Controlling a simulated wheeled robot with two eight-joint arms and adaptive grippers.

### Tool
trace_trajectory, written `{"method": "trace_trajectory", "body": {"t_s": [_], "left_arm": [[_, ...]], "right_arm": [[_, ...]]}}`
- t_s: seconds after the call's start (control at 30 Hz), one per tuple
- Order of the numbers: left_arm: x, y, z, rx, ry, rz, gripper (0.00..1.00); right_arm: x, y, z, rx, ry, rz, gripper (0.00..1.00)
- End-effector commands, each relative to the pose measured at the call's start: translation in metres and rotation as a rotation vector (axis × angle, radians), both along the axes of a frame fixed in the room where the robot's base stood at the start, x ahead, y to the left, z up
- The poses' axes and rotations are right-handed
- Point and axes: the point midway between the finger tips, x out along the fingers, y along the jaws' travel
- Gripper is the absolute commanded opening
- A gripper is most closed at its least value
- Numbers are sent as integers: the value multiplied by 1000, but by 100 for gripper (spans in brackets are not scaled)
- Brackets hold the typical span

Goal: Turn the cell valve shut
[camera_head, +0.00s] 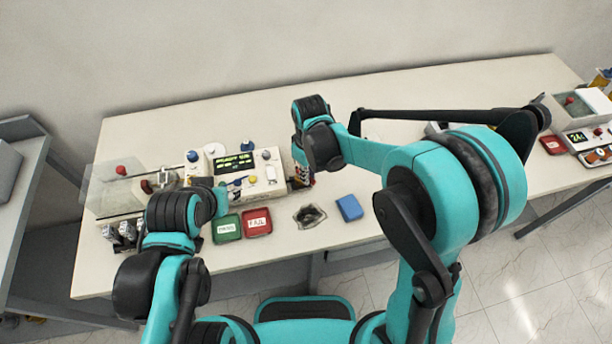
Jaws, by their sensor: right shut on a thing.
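A white test unit (262,184) with a lit green display and blue and yellow knobs stands on the bench. To its left is a clear-walled cell (112,198) with a red knob (121,170) on top. I cannot tell which knob is the valve. My right gripper (301,178) points down just right of the white unit. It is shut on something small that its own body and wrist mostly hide. The fingers of my left gripper do not show; my left wrist covers the area in front of the cell.
A green tray (226,238) and a red tray (257,222) lie in front of the unit. The bench behind is clear. More devices (578,138) stand at the far right.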

Motion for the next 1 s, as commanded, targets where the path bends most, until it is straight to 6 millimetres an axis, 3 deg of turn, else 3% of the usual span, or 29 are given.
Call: {"method": "trace_trajectory", "body": {"t_s": [0.6, 1.0], "left_arm": [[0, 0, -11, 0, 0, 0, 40], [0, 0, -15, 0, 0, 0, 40]], "right_arm": [[19, -10, -1, -1, 1, 580, 0], [29, -10, 0, -1, 0, 870, 0]]}}
